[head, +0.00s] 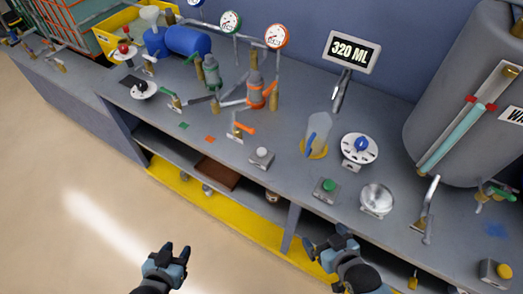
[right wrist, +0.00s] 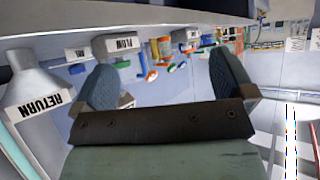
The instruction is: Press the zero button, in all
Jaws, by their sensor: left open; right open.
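Several push buttons sit on the bench, and I cannot read which one is marked zero. A box with a pale button (head: 262,156) stands near the front edge at the middle. A box with a green button (head: 327,187) stands to its right, and a box with a yellow button (head: 500,271) is at the far right. A display (head: 350,51) reads 320 ML. My left gripper (head: 176,252) is open and empty over the floor in front of the bench. My right gripper (head: 328,241) is open and empty at the bench's front, below the green button; its fingers fill the right wrist view (right wrist: 165,82).
A beaker (head: 319,130) stands on a yellow base beside a white dial with a blue knob (head: 360,149). A round metal pan (head: 377,197) and a large grey tank (head: 462,100) are to the right. Valves and gauges crowd the back. Floor in front is clear.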

